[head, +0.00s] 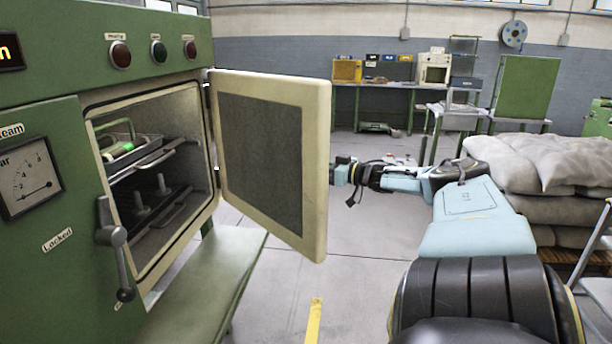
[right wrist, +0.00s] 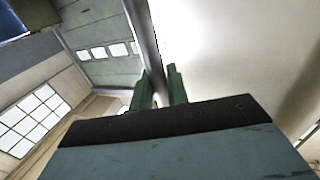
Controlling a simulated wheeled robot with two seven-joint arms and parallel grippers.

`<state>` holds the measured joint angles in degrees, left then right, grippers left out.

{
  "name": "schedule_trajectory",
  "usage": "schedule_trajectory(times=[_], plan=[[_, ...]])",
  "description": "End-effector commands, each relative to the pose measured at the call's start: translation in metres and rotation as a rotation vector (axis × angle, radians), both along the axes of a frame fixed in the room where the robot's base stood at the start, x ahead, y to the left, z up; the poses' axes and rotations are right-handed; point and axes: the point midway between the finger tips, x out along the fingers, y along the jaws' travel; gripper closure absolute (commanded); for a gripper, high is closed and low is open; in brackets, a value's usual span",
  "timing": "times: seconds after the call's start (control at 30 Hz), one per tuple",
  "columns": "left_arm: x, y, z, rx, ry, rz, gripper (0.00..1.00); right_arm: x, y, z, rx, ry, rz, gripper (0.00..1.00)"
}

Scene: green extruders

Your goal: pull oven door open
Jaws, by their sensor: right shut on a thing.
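The oven door (head: 316,165), cream with a dark inner panel, stands swung wide open from its hinge side at the oven's right edge. My right arm reaches to the door's outer side, and its gripper is partly hidden behind the door's free edge in the head view. In the right wrist view my right gripper (right wrist: 158,86) has its green fingers shut on a grey metal bar (right wrist: 143,38), which appears to be the door handle, beside the pale door face (right wrist: 225,50). The green oven (head: 60,110) shows its open chamber. My left gripper is not in view.
Inside the chamber are racks (head: 150,160) and a tray with a green-marked item (head: 125,147). A lever (head: 113,245) hangs on the oven front. A green bench (head: 215,285) stands below the door. Stacked sacks (head: 545,165) are at right; the floor between is mostly clear.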

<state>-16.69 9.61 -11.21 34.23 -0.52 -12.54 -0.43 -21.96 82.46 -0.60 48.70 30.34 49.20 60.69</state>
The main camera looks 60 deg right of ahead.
Motion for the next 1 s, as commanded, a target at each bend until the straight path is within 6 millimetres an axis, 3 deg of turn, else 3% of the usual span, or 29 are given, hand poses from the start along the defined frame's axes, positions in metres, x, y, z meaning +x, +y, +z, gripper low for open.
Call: schedule_trajectory(times=[0.03,0.47,0.5,0.63,1.0], plan=[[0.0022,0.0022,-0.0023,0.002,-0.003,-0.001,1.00,-0.0039,-0.0021,-0.0065,-0.002,0.016,0.000,1.00],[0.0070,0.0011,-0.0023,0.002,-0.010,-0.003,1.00,-0.0049,-0.0039,-0.0036,-0.001,0.014,0.003,1.00],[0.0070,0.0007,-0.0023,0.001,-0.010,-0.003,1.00,-0.0044,-0.0036,-0.0037,-0.001,0.015,0.004,0.81],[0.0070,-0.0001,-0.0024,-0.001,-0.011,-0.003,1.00,-0.0038,-0.0035,-0.0021,-0.001,0.011,0.004,0.66],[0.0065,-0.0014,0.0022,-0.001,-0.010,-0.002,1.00,-0.0055,-0.0033,0.0012,0.000,0.006,0.006,0.66]])
